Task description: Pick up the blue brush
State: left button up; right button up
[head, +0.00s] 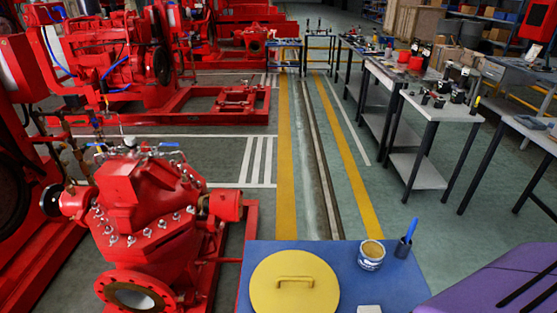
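The blue brush (411,230) stands upright, leaning slightly, in a small dark cup (402,249). Only its blue upper part shows; the lower end is hidden in the cup. The cup stands at the far right corner of a blue tabletop (352,278) at the bottom of the head view. Neither of my grippers is in view.
A can with tan contents (371,255) stands just left of the cup. A large yellow round lid with a handle (294,286) and a white block (369,309) are nearer. A purple surface (485,285) lies right. A red pump (150,220) stands left.

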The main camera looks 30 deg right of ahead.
aim_at(413, 226)
jog(key=z, duration=1.1)
